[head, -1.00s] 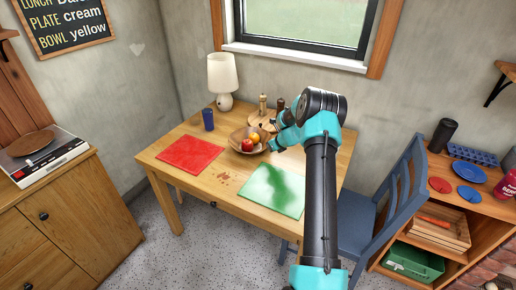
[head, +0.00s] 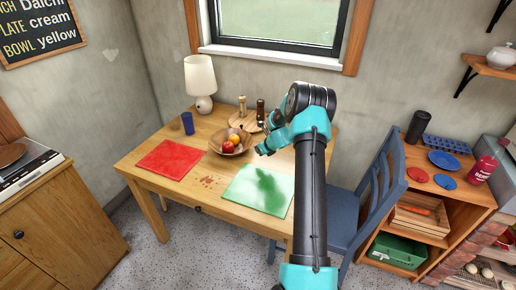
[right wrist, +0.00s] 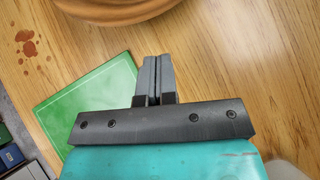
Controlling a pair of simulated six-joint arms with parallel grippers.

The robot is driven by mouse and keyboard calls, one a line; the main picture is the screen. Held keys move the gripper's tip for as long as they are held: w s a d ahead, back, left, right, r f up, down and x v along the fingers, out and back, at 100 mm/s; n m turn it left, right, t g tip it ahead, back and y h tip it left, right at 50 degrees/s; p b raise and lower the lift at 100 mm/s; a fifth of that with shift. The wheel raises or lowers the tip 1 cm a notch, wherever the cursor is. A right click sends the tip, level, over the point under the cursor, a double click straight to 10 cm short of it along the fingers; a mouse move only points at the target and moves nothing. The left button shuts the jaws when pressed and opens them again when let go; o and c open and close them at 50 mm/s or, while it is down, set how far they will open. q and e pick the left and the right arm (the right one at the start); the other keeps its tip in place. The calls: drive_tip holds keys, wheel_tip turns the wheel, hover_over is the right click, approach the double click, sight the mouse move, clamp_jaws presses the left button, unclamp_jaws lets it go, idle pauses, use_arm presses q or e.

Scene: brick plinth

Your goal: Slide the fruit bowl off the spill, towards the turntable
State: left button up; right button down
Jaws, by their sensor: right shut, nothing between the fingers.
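The wooden fruit bowl (head: 216,147) holds a red and an orange-yellow fruit and stands on the table. Its rim (right wrist: 100,14) shows at the top of the right wrist view. The reddish-brown spill (head: 207,181) lies on bare wood in front of the bowl, apart from it. It also shows in the right wrist view (right wrist: 27,48). A round wooden board (head: 243,122), seemingly the turntable, is just behind the bowl. My right gripper (head: 259,150) is to the right of the bowl, shut and empty. Its fingers (right wrist: 153,62) are together, clear of the rim. My left gripper is out of view.
Two mills (head: 261,112) stand on the round board. A red mat (head: 168,159) lies left of the spill, a green-and-white board (head: 258,190) right of it. A blue cup (head: 187,123) and a lamp (head: 200,80) stand at the back left.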

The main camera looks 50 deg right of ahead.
drive_tip(key=v, duration=0.9)
drive_tip(key=shift+r, duration=0.2)
drive_tip(key=shift+w, duration=0.1)
